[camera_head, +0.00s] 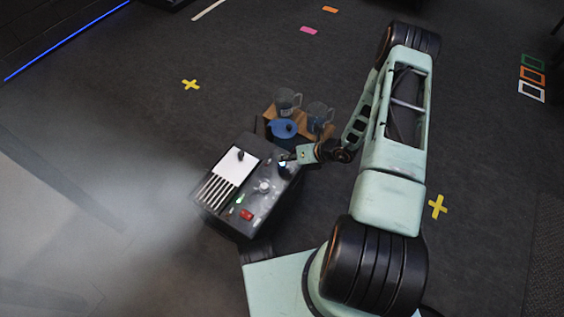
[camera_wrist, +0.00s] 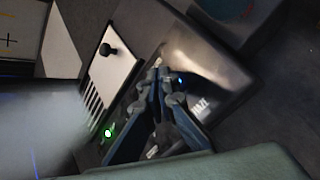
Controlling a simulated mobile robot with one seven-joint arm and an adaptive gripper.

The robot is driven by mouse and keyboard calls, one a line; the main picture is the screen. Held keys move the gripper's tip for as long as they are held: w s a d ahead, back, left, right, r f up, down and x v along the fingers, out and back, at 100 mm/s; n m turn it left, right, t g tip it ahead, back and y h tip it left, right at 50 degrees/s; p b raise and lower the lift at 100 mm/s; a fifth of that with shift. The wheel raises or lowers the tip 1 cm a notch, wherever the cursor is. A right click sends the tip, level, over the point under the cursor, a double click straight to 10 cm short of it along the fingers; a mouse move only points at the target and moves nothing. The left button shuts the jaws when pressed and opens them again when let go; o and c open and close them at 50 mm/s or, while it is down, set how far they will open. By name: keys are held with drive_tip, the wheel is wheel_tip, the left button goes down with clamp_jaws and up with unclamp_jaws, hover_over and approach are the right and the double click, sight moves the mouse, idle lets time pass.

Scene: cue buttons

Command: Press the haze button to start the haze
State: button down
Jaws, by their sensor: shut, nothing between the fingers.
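A dark console (camera_head: 222,222) with a sloped control face stands left of my arm. In the wrist view, a label that seems to read "HAZE" (camera_wrist: 200,106) is on the console (camera_wrist: 225,75), right of my fingers. My gripper (camera_head: 287,160) is over the console's upper right part. In the wrist view my gripper (camera_wrist: 158,68) is shut and empty, its tips close to the face; I cannot tell whether they touch. The fingers hide part of the face, and I cannot make out the haze button. A green light (camera_wrist: 108,133) glows at left, and a small blue light (camera_wrist: 181,80) shows beside the fingers.
A white panel (camera_head: 231,164) with a black knob and dark slots is on the console. A red button (camera_head: 246,214) sits near its lower edge. Pale haze (camera_head: 150,190) spreads left of the console. Mugs (camera_head: 287,100) and a blue pot (camera_head: 283,129) stand behind it.

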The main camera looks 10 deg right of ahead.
sight(284, 164)
drive_tip(key=shift+r, duration=0.1)
drive_tip(key=shift+r+p, duration=1.85)
drive_tip(key=shift+r, duration=0.65)
